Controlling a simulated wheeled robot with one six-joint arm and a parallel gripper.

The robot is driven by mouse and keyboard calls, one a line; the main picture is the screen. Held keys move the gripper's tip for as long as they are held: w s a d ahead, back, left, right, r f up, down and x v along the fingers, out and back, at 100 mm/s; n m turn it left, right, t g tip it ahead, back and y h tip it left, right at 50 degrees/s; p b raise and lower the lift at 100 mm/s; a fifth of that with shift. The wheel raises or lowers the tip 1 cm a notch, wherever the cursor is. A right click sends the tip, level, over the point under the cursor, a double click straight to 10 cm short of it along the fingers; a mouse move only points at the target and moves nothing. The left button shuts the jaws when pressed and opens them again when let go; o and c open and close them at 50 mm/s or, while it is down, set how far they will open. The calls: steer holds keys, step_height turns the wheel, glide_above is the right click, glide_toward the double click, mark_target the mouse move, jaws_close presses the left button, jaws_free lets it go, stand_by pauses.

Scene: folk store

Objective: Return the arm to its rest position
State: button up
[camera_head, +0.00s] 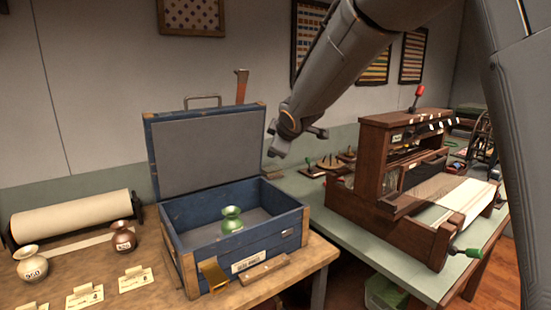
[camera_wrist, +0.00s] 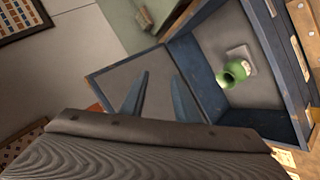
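My gripper (camera_head: 294,146) hangs in the air to the upper right of the open blue box (camera_head: 180,243). Its two fingers stand apart with nothing between them; in the wrist view the gripper (camera_wrist: 160,85) also shows spread, empty fingers. My arm reaches in from the upper right of the head view. A small green vase (camera_head: 232,222) stands inside the blue box, apart from my gripper. The vase (camera_wrist: 235,73) also shows in the wrist view, next to a pale square on the box floor.
A cream vase (camera_head: 31,264) and a brown vase (camera_head: 123,237) stand on the wooden table at left, near a paper roll (camera_head: 70,217). The box lid (camera_head: 208,152) stands raised. A wooden loom (camera_head: 395,190) occupies the green table at right. Framed samples hang behind my arm.

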steer(key=s+d+f+m+g+h, duration=0.1)
steer(key=s+d+f+m+g, duration=0.1)
steer(key=s+d+f+m, duration=0.35)
steer(key=s+d+f+m+g+h, duration=0.1)
steer(key=s+d+f+m+g, duration=0.1)
steer(key=s+d+f, duration=0.7)
steer(key=s+d+f+m+g+h, duration=0.1)
steer(key=s+d+f+m+g, duration=0.25)
steer(key=s, duration=0.65)
steer(key=s+d+f+m+g, duration=0.1)
steer(key=s+f+m, duration=0.1)
steer(key=s, duration=0.4)
steer(key=s+d+f+m+g, duration=0.1)
steer(key=s+m, duration=0.1)
steer(key=s, duration=0.5)
steer(key=shift+s+d+f, duration=0.15)
steer(key=shift+d+f, duration=0.2)
